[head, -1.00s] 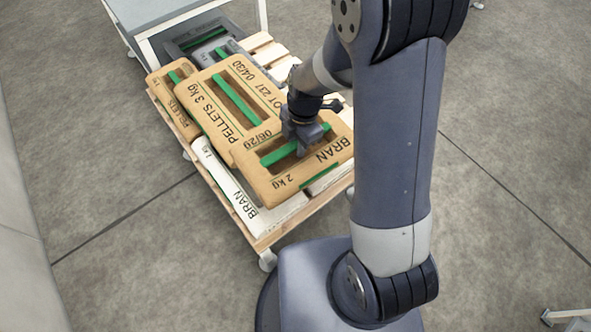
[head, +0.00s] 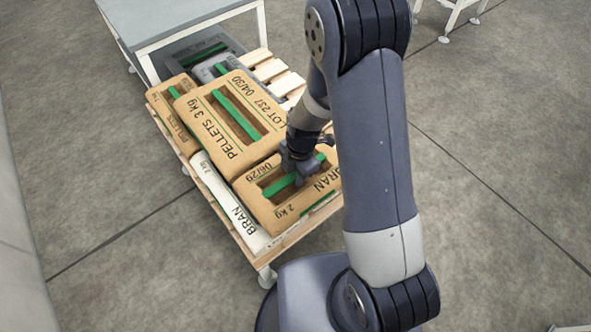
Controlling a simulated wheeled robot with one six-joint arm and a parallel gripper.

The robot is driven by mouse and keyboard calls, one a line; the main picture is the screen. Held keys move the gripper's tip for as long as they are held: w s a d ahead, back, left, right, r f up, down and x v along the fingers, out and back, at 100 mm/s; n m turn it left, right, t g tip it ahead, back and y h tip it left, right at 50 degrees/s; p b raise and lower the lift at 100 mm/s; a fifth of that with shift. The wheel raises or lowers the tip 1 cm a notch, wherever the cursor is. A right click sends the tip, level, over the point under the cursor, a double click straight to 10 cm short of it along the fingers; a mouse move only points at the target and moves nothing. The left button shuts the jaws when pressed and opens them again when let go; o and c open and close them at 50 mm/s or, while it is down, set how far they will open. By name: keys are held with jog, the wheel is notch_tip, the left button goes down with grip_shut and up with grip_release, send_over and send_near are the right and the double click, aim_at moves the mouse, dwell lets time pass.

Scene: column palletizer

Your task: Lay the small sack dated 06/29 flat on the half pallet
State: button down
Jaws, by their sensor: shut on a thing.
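The small tan sack (head: 262,208), marked BRAN 2 kg and 06/29, is at the near end of the half pallet (head: 271,251). It looks about level. A green strip runs along the recess in its top. My gripper (head: 303,178) is shut on this strip from above, and my arm hides the sack's right end. The sack lies right beside a large tan PELLETS 3 kg sack (head: 205,122) and a white BRAN sack (head: 222,190). I cannot tell whether its underside touches the pallet or is slightly above it.
A smaller tan PELLETS sack (head: 158,103) lies at the pallet's left edge, with grey sacks (head: 179,62) at the far end. Bare slats (head: 286,84) show at the far right. A grey-topped table (head: 175,14) stands behind.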

jog(key=shift+f, duration=0.9)
jog(key=shift+f+b, duration=0.6)
jog(key=shift+b, duration=0.3)
jog(key=c, duration=1.2)
grip_release()
jog(key=shift+r, duration=0.1)
